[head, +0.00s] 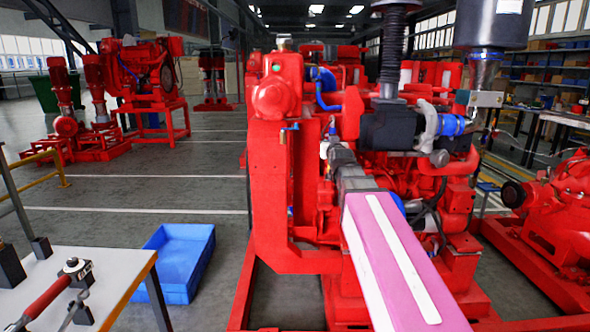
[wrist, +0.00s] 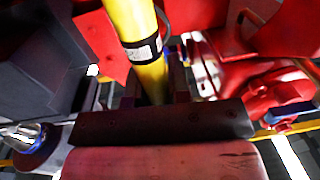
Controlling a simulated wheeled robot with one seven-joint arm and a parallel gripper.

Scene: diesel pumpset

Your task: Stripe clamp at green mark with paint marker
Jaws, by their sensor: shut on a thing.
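A yellow cylinder with a black band and white label, apparently the paint marker (wrist: 150,75), runs down between the fingers of my gripper (wrist: 155,98) in the wrist view. My gripper is shut on it. In the head view my gripper (head: 336,153) is beside the red engine's front housing, partly hidden by my arm. A small green mark (head: 276,68) shows on the rounded red housing, above and left of my gripper. A blue hose (head: 325,88) lies above my gripper. I cannot make out the clamp or the marker's tip clearly.
The red engine (head: 265,165) crowds the space around my gripper. A blue bin (head: 180,262) sits on the floor at left. A table (head: 110,262) with a red-handled tool (head: 48,298) stands at lower left. Another red machine (head: 555,215) is at right. Open floor lies at left.

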